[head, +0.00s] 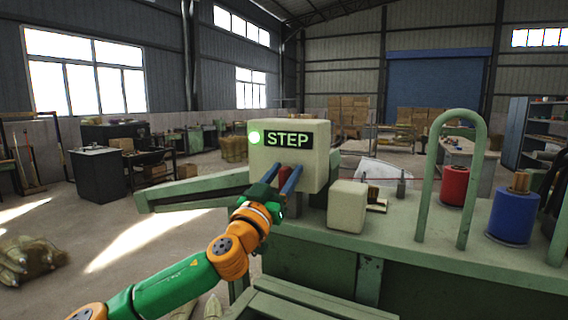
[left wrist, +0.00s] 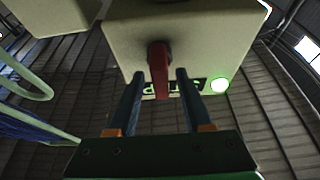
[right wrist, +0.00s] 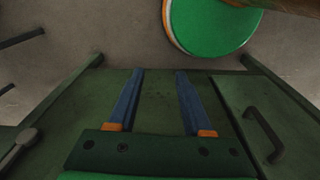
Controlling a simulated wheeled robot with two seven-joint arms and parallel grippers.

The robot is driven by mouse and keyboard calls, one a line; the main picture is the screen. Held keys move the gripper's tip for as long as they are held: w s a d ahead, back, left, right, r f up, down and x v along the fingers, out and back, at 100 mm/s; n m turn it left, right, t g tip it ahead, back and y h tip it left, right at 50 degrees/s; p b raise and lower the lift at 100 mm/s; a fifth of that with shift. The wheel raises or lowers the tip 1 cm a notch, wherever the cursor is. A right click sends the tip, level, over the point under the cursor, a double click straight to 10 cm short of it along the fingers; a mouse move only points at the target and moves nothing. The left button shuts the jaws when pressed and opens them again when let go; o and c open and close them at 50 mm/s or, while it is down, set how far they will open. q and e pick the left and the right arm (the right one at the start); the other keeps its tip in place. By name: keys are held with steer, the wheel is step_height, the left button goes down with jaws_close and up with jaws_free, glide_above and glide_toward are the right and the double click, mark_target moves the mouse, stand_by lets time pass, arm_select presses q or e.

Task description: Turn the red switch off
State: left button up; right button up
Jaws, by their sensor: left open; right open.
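In the left wrist view the red switch (left wrist: 158,68) lies between the two fingers (left wrist: 157,88), with gaps on both sides. The green lamp also shows there (left wrist: 219,85). My right gripper (right wrist: 157,88) is open and empty, over green machine panels.
The box stands on a green machine bench (head: 400,235). A smaller cream box (head: 347,206) is just right of it. A green hoop (head: 430,180), a red spool (head: 454,185) and a blue spool (head: 511,218) stand further right. Open floor lies to the left.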

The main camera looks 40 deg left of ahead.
arm_select(q)
steer(key=shift+c, duration=0.2)
steer(key=shift+a+f, duration=0.1)
jaws_close()
